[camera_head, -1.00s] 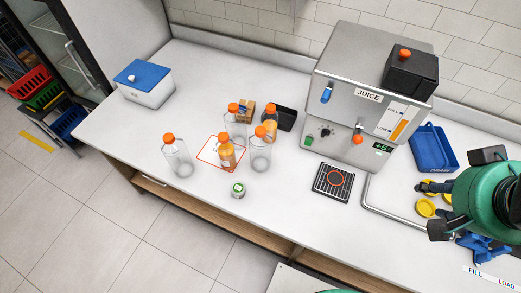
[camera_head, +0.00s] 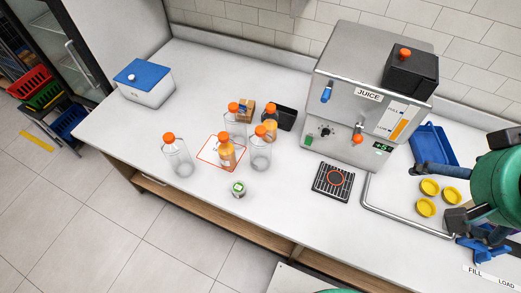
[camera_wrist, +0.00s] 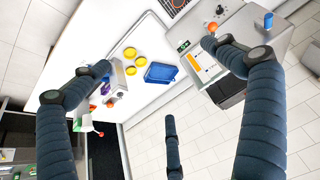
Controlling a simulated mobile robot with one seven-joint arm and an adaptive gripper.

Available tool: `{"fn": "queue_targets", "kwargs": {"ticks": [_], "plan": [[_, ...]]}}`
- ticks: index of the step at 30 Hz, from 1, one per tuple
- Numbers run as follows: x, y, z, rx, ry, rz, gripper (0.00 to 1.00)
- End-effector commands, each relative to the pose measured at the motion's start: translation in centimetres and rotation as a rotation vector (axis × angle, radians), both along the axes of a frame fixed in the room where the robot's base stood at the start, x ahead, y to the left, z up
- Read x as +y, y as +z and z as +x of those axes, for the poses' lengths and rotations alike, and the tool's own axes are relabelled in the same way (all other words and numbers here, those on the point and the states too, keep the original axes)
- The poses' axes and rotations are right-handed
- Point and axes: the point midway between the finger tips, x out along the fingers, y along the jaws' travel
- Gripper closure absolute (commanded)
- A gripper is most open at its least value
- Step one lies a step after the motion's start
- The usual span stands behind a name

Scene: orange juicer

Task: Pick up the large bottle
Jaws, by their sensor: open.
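Three tall clear bottles with orange caps stand upright on the white counter: a left one (camera_head: 178,160), a rear one (camera_head: 235,127) and a right one (camera_head: 260,153). They look empty. Two smaller bottles hold orange liquid: a front one (camera_head: 226,155) inside a red square outline, and a rear one (camera_head: 270,126). I cannot tell for sure which is the large bottle. My gripper (camera_head: 437,195) is at the right, far from the bottles, above the yellow discs. Its dark fingers are spread and empty in the wrist view (camera_wrist: 155,62). No bottle shows in the wrist view.
The juice machine (camera_head: 365,95) stands between my gripper and the bottles, towards the back. A drip grate (camera_head: 333,183), blue tray (camera_head: 432,145), yellow discs (camera_head: 426,207) and small jar (camera_head: 238,188) are on the counter. A blue-lidded box (camera_head: 145,85) stands left.

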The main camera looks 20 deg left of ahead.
Motion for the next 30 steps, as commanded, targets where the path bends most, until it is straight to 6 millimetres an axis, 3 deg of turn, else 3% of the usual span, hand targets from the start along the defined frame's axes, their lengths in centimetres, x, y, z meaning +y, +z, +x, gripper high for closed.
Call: {"fn": "queue_targets", "kwargs": {"ticks": [2,11,19,23,30], "plan": [[0.0,1.3,0.1,-0.003,0.000,0.000,0.00],[0.4,0.7,2.9,-0.071,0.021,-0.019,0.00],[2.0,0.3,7.7,-0.198,0.068,-0.038,0.00],[4.1,0.1,11.2,-0.305,0.120,-0.043,0.00],[10.4,0.2,16.5,-0.525,0.256,-0.007,0.00]]}}
